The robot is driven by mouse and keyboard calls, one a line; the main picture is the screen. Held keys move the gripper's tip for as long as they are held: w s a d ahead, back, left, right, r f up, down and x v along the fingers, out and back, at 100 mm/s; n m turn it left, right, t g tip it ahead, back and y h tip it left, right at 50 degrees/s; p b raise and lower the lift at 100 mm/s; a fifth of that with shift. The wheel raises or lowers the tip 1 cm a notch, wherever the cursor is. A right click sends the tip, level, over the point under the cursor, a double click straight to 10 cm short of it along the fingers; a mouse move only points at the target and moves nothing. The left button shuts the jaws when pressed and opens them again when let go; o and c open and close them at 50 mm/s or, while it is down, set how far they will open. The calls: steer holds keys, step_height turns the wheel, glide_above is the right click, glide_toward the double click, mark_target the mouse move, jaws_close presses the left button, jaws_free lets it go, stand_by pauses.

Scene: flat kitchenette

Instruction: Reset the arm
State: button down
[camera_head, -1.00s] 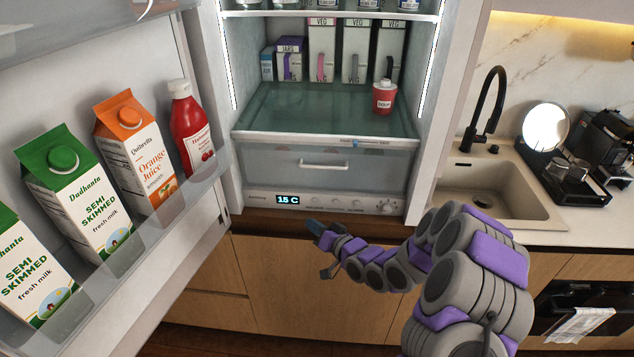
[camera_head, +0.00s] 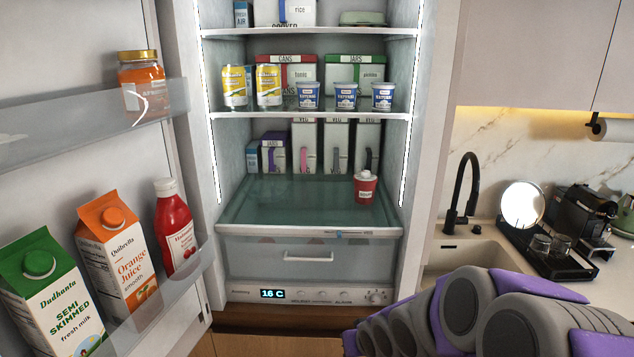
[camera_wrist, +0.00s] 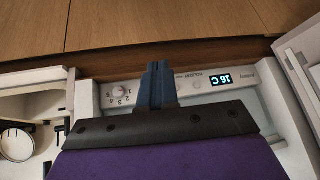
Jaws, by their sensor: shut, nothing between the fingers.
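My gripper (camera_wrist: 158,72) shows in the wrist view with its two dark blue fingers together and nothing between them. It is in front of the fridge's control panel (camera_wrist: 205,84), which appears upside down there with a lit 16 C display. The control panel (camera_head: 310,294) shows in the head view at the base of the open fridge.
The open fridge door (camera_head: 90,110) with cartons (camera_head: 115,258) and a red bottle (camera_head: 174,232) fills the left. A red soup cup (camera_head: 365,190) stands on the lower shelf. The sink (camera_head: 465,255) and coffee machine (camera_head: 580,213) are on the right.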

steer(key=s+d+r+g, duration=0.1)
steer(key=s+r+g, duration=0.1)
steer(key=s, duration=0.9)
steer(key=s+d+r+m+g+h, duration=0.1)
steer(key=s+d+r+g, duration=0.1)
steer(key=s, duration=1)
steer(key=s+d+r+m+g+h, duration=0.1)
steer(key=s+r+g, duration=0.3)
steer(key=s, duration=0.7)
steer(key=shift+s+d+r, duration=0.2)
steer(key=shift+d, duration=0.5)
